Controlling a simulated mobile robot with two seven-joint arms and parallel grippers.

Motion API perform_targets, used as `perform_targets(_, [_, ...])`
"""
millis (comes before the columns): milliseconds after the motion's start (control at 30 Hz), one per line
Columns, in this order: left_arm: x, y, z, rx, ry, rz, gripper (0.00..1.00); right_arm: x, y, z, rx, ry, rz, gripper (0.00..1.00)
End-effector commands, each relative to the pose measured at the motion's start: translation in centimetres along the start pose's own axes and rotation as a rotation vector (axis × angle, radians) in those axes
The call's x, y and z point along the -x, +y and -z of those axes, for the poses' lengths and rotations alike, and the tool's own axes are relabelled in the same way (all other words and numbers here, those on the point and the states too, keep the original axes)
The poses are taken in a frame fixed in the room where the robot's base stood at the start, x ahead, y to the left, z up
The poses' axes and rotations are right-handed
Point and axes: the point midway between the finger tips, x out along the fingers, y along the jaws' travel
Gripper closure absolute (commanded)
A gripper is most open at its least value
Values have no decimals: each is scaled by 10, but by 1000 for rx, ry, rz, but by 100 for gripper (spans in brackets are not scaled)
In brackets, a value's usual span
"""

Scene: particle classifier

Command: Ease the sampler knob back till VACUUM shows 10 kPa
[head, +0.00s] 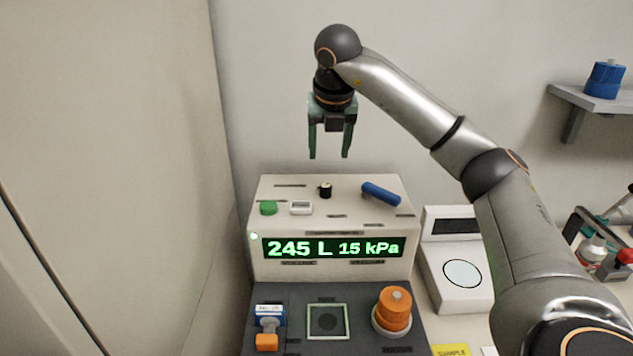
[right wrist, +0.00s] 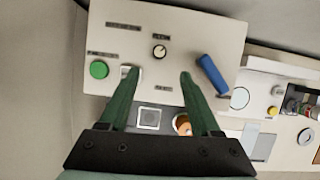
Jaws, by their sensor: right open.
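The cream console (head: 330,218) has a green display (head: 334,248) on its front, reading "245 L 15 kPa". A small dark knob (head: 325,190) stands on its top face. In the right wrist view, the knob (right wrist: 159,51) has a pale pointer cap; its label is too blurred to read. My right gripper (head: 329,156) hangs above and behind the console top, pointing down, open and empty. In its own view, my right gripper (right wrist: 158,76) has its fingers spread, with the knob beyond the tips and between them, apart from both. My left gripper is not in view.
The console top also carries a green button (head: 268,208), a white switch (head: 301,208) and a blue lever (head: 380,194). An orange knob (head: 394,309) stands on the dark lower panel. A white instrument (head: 456,262) is at right. A beige wall stands close at left.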

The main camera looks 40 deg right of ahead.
Motion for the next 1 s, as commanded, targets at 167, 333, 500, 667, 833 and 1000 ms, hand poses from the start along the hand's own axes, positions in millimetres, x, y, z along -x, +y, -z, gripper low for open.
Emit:
perform_targets(167, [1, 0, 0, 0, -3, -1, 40, -30, 0, 1, 2, 6, 3, 36])
perform_targets(333, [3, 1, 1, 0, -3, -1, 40, -65, 0, 2, 3, 7, 2, 36])
perform_targets(500, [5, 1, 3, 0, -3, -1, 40, -96, 1, 2, 5, 6, 0, 36])
perform_targets(667, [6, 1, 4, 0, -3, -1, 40, -113, 2, 2, 5, 4, -3, 36])
perform_targets(833, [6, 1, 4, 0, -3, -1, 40, -120, 2, 1, 5, 3, -4, 36])
perform_targets(1000, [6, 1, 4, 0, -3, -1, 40, -120, 2, 2, 5, 3, -4, 36])
